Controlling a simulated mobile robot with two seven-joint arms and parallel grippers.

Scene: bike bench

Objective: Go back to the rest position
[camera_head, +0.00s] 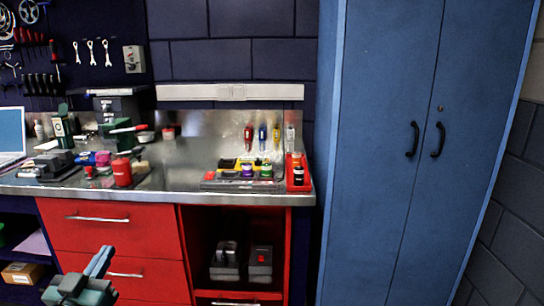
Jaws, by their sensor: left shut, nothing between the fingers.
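My left gripper (101,262) shows at the bottom left, in front of the red drawers (105,228) of the bench. Its teal fingers are together and hold nothing, pointing up and slightly right. It appears apart from the bench. My right gripper is outside the view.
The metal bench top (190,178) carries tools, bottles and a red tray (298,178). An open red compartment below holds two dark cases (260,264). A tall blue cabinet (388,200) with shut doors stands to the right. A laptop (12,135) sits at the far left.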

